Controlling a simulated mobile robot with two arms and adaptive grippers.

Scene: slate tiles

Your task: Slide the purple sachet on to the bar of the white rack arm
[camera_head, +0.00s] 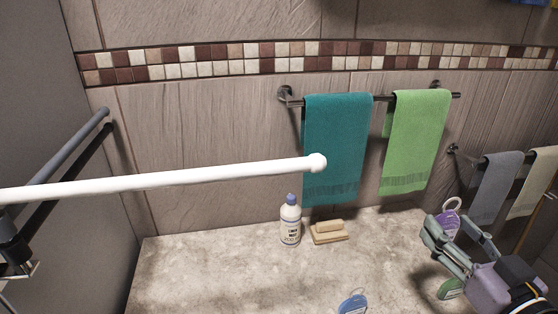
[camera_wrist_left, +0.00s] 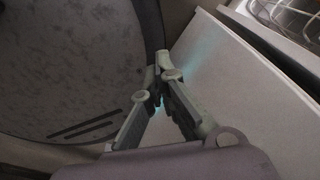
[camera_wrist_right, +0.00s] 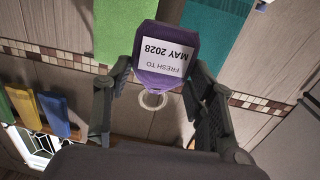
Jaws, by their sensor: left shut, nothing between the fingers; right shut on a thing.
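The white rack arm (camera_head: 170,180) is a long bar coming in from the left in the head view, ending in a rounded tip near the teal towel. My right gripper (camera_head: 455,240) is at the lower right, well to the right of and below that tip, shut on the purple sachet (camera_head: 448,220). In the right wrist view the sachet (camera_wrist_right: 165,55) sits between the fingers, with a date label and a pale ring (camera_wrist_right: 153,100). The sachet and bar are apart. My left gripper (camera_wrist_left: 168,75) is shut and empty in the left wrist view.
A stone counter (camera_head: 200,265) holds a white bottle (camera_head: 290,222), a tan brush or sponge (camera_head: 328,232), a blue item (camera_head: 353,302) and a green item (camera_head: 450,288). Teal (camera_head: 335,140) and green (camera_head: 415,140) towels hang on the wall behind. Grey (camera_head: 495,185) and beige towels hang at right.

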